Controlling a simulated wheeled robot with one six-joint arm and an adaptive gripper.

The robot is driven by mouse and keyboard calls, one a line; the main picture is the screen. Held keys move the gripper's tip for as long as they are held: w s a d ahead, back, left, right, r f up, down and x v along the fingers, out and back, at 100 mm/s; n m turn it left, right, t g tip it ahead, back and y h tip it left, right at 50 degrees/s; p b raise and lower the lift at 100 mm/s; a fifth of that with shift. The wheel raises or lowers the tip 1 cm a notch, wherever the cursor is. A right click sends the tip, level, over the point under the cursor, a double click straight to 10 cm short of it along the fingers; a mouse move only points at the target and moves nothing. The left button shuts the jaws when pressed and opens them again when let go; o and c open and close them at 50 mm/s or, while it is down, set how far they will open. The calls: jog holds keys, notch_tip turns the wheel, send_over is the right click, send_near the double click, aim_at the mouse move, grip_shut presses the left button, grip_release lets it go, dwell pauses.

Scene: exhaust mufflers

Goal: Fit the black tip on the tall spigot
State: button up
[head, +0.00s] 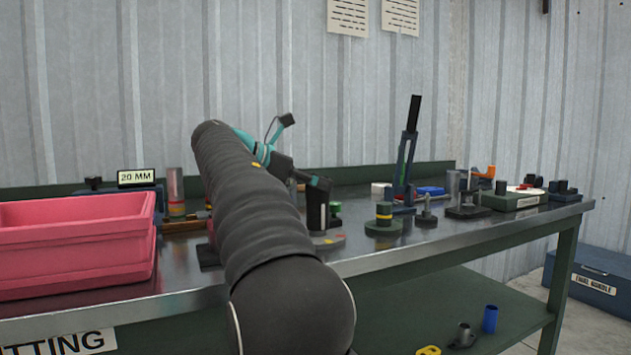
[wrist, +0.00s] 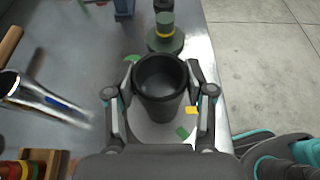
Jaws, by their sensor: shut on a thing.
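The black tip (wrist: 160,108) is a hollow, slightly tapered cup, seen from above with its open end toward the wrist camera. My gripper (wrist: 160,88) is shut on it, one finger on each side. In the head view my gripper (head: 318,204) is over the bench, partly behind my arm. Below the tip is a round grey plate (head: 330,241) with small coloured marks; its middle is hidden by the tip. I cannot tell whether the tip touches it or has a spigot inside. A stepped dark post with a yellow band (head: 384,215) stands beside it on a round green base.
A pink crate (head: 75,240) stands at the bench's left. A tall black-topped tool (head: 410,145) and several small fittings stand to the right. In the wrist view a shiny metal pipe (wrist: 40,95) lies left of my gripper. The bench's front edge (head: 480,237) is close.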

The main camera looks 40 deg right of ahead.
jog(key=o, duration=1.4)
jog(key=shift+c, duration=0.2)
jog(key=v, duration=1.2)
